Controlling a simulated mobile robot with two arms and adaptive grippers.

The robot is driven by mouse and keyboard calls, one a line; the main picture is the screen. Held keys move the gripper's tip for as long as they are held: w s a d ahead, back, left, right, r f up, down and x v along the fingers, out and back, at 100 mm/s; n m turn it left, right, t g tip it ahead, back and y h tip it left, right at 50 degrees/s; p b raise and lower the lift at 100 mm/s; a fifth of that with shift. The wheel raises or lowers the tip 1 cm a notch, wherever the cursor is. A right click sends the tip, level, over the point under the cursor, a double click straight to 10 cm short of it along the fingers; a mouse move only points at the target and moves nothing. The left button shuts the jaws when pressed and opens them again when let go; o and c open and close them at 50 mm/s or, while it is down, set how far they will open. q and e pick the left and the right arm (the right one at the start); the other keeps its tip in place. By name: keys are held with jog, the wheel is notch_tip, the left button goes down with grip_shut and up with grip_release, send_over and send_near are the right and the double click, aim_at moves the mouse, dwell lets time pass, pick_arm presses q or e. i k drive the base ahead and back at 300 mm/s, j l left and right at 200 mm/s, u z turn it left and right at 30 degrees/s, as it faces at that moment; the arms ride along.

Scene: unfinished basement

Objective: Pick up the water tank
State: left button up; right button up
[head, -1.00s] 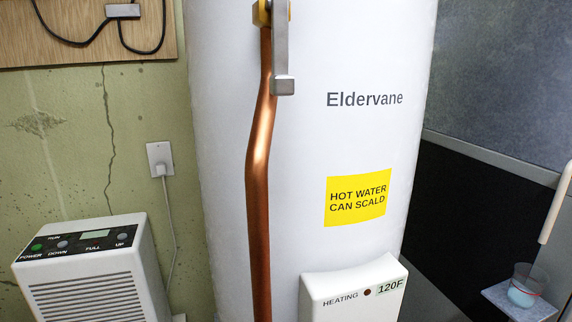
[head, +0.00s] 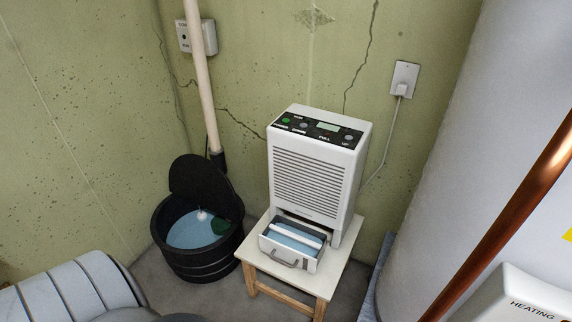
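The water tank (head: 308,262) is a white, open-topped drawer with a grey handle on its front. It sticks out from the bottom of the white dehumidifier (head: 310,180), and its back end is hidden under the body. It holds bluish water, and a white bar lies across its top. Tank and dehumidifier rest on a small pale-topped wooden stool (head: 334,270).
A black sump basin (head: 195,265) with water and a raised lid (head: 200,185) stands left of the stool, a white pipe (head: 203,90) above it. The large white water heater (head: 450,150) and its copper pipe (head: 510,215) fill the right. The stool's front edge is clear.

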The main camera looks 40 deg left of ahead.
aim_at(291, 243)
jog(key=u, duration=1.15)
